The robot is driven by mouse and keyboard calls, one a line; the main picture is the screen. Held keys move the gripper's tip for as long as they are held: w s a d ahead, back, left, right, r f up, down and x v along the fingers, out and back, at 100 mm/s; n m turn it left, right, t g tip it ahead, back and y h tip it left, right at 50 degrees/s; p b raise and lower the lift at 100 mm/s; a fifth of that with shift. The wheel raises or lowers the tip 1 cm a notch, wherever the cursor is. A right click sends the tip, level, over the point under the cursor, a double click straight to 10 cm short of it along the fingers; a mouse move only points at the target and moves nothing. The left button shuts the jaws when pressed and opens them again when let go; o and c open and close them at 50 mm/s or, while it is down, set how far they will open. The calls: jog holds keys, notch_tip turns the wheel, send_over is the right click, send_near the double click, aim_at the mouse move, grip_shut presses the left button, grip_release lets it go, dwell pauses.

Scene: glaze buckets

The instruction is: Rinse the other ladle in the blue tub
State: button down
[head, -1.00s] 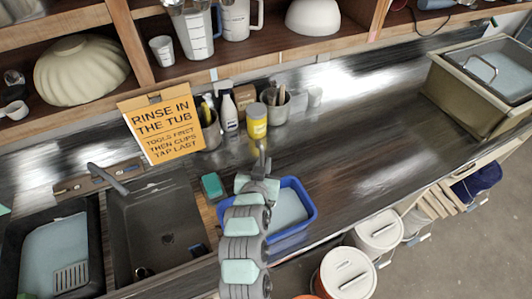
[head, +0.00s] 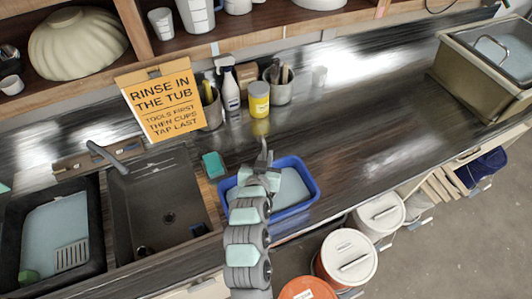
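The blue tub (head: 313,200) sits on the counter right of the sink, with pale liquid inside. My gripper (head: 264,150) is over the tub's back left part, its fingers pointing toward the back of the counter. The fingers are small and seen from behind, so I cannot tell whether they are open or shut, or whether they hold a ladle. My arm hides the tub's left front part. I cannot make out a ladle anywhere in view.
A teal sponge (head: 213,165) lies between the sink (head: 160,200) and the tub. A yellow jar (head: 259,100), a spray bottle (head: 230,90) and a tool crock (head: 279,88) stand behind. An orange sign (head: 163,100) stands left. Counter to the right is clear.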

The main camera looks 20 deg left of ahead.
jog(key=shift+f+b, duration=1.7)
jog(key=shift+f, duration=1.25)
jog(key=shift+r, duration=0.15)
